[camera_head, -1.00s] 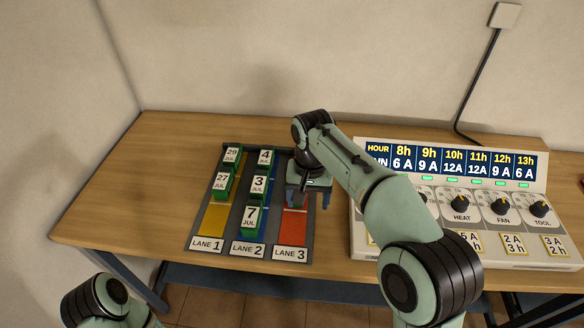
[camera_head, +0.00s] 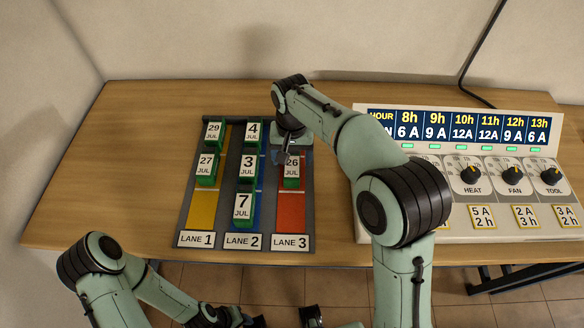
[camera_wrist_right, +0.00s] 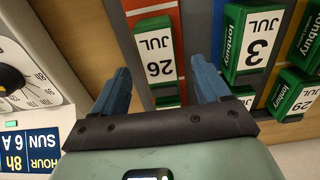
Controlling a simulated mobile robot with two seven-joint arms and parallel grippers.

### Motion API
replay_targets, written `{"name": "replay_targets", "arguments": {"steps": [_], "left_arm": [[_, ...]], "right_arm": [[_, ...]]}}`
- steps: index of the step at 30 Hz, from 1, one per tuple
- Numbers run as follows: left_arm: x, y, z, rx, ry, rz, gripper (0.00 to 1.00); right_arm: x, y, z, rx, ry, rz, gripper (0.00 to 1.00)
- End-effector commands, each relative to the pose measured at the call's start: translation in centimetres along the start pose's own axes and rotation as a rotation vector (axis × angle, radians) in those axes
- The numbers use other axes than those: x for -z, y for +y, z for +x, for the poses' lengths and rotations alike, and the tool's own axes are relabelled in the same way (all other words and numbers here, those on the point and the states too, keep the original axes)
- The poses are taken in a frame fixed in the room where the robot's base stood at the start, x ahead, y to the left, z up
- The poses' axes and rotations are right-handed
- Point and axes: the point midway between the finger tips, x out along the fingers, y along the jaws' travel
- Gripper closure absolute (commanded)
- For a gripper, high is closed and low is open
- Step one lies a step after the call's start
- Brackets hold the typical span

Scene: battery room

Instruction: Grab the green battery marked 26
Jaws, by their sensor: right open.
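The green battery marked 26 (camera_head: 291,168) has a white label reading 26 JUL and stands in lane 3 of the rack (camera_head: 309,220), behind the bare red strip. In the right wrist view the battery (camera_wrist_right: 155,48) shows between the blue fingers, apart from both. My right gripper (camera_head: 293,154) is open over the battery's back part, and its palm and arm hide the rear of lane 3. Another green edge (camera_wrist_right: 168,101) shows by the palm in the wrist view, mostly hidden. My left arm enters at the lower left; its gripper is not clearly visible.
Batteries 29 (camera_head: 213,132) and 27 (camera_head: 206,168) stand in lane 1; 4 (camera_head: 253,131), 3 (camera_head: 248,168) and 7 (camera_head: 243,206) in lane 2, close left of my right gripper. A control panel (camera_head: 460,192) with knobs stands right. The table's left part is clear.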

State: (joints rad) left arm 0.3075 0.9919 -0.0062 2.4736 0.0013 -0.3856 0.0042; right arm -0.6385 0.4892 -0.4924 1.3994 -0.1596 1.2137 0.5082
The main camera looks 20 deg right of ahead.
Motion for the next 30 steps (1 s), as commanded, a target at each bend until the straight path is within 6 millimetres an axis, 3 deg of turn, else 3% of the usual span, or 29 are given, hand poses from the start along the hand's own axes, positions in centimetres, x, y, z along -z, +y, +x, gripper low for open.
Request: {"name": "replay_targets", "arguments": {"steps": [12,21,23,28,30], "left_arm": [[-0.1,-0.2,0.6,0.001,-0.002,0.000,0.57],[-0.1,-0.2,0.6,0.001,-0.002,0.000,0.57],[-0.1,-0.2,0.6,0.001,-0.002,0.000,0.57],[-0.1,-0.2,0.6,0.001,-0.002,0.000,0.57],[-0.1,-0.2,0.6,0.001,-0.002,0.000,0.57]], "right_arm": [[0.3,0.1,4.9,-0.001,-0.002,0.000,0.24],[0.3,0.1,5.4,0.001,0.000,0.000,0.24],[0.3,0.1,5.4,0.001,0.000,0.000,0.41],[0.3,0.1,5.4,0.001,0.000,-0.001,0.96],[0.3,0.1,5.3,0.003,0.003,-0.001,1.00]]}}
